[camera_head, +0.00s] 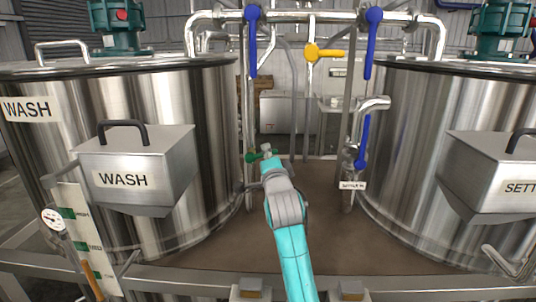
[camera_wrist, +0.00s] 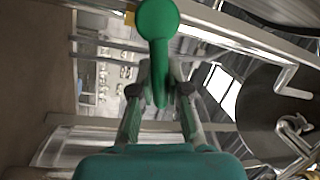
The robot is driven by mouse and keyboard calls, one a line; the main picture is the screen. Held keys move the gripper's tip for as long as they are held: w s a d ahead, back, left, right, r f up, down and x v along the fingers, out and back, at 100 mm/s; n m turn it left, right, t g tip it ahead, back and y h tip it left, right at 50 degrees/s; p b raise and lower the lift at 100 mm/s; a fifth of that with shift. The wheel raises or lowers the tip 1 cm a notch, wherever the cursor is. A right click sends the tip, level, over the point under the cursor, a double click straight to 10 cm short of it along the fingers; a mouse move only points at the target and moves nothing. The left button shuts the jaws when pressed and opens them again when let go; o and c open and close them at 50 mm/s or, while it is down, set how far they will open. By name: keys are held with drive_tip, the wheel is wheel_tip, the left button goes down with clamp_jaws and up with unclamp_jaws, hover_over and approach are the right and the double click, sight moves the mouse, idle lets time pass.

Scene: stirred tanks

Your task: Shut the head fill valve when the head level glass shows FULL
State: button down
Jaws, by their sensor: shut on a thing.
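My gripper (camera_head: 267,153) is at the end of my turquoise arm, between the two steel tanks. It is shut on a green valve handle (camera_head: 251,157), low beside the left upright pipe. In the wrist view the green handle (camera_wrist: 157,22) has a round end and a narrow lever running down between my two fingers (camera_wrist: 160,88). Blue-handled valves (camera_head: 253,40) (camera_head: 372,42) and a yellow-handled valve (camera_head: 324,53) are on the overhead pipes. No readable label names the head fill valve or a head level glass, and I cannot see FULL anywhere.
The WASH tank (camera_head: 215,120) stands left, with a handled steel box (camera_head: 135,165) and a pale marked strip (camera_head: 88,240) beside a round gauge (camera_head: 53,219). Another tank (camera_head: 420,120) stands right. A lower blue handle (camera_head: 363,140) hangs near it. A rail crosses the front.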

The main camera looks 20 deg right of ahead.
drive_tip(key=shift+d+f+m+t+h, duration=0.15)
drive_tip(key=shift+f+m+h, duration=0.25)
drive_tip(key=shift+m, duration=0.65)
drive_tip(key=shift+a+f+m+t+h, duration=0.15)
drive_tip(key=shift+f+m, duration=0.35)
drive_tip(key=shift+m, duration=0.55)
drive_tip(key=shift+d, duration=0.1)
drive_tip(key=c, duration=1.1)
unclamp_jaws()
drive_tip(key=shift+c, duration=0.2)
drive_tip(key=shift+s, duration=0.1)
drive_tip(key=v, duration=1.2)
